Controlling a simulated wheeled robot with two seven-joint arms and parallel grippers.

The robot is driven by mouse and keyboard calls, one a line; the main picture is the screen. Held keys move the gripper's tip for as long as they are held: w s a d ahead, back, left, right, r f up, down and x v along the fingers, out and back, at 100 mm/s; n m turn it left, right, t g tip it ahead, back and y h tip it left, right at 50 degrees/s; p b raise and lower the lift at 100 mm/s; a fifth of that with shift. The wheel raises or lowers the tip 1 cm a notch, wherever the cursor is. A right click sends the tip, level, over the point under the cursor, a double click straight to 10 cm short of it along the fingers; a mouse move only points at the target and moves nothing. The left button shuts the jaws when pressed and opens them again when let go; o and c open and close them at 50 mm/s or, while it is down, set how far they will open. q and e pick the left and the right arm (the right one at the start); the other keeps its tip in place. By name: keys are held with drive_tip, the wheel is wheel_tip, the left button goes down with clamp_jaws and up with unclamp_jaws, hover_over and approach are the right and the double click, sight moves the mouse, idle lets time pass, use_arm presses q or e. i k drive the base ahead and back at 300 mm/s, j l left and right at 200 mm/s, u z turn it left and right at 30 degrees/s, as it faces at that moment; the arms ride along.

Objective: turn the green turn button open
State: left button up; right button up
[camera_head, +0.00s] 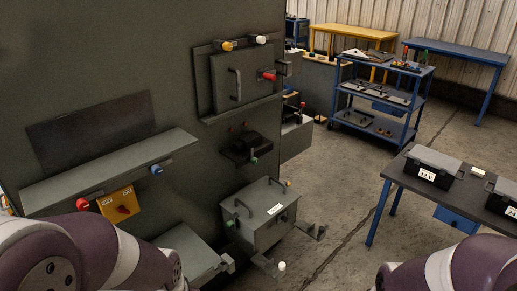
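Two small green pieces show on the dark enclosure; both are too small to tell which is the turn button. One green piece (232,222) is at the left side of the grey lower box (268,233). The other green piece (254,160) is just below a black fitting (250,145). How either is turned cannot be made out. My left arm fills the lower left corner and my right arm the lower right corner. Neither gripper's fingers show, and neither arm visibly touches a green piece.
A grey panel with a handle (236,84) has yellow (228,46), white (262,39) and red (269,76) knobs around it. A ledge (110,170) with a blue knob (156,170) juts out at left.

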sight(254, 160)
drive_tip(key=u, duration=0.2)
drive_tip(key=i+l+u, duration=0.4)
drive_tip(key=l+u, duration=0.25)
drive_tip(key=i+l+u, duration=0.15)
drive_tip(key=u, duration=0.15)
drive_tip(key=l+u, duration=0.35)
drive_tip(key=i+l, duration=0.15)
drive_tip(key=l, duration=0.55)
drive_tip(key=i+l+u, duration=0.1)
drive_tip(key=l, duration=0.65)
drive_tip(key=i+l, duration=0.15)
drive_tip(key=l, duration=0.55)
drive_tip(key=i+l+u, duration=0.1)
drive_tip(key=l, duration=0.65)
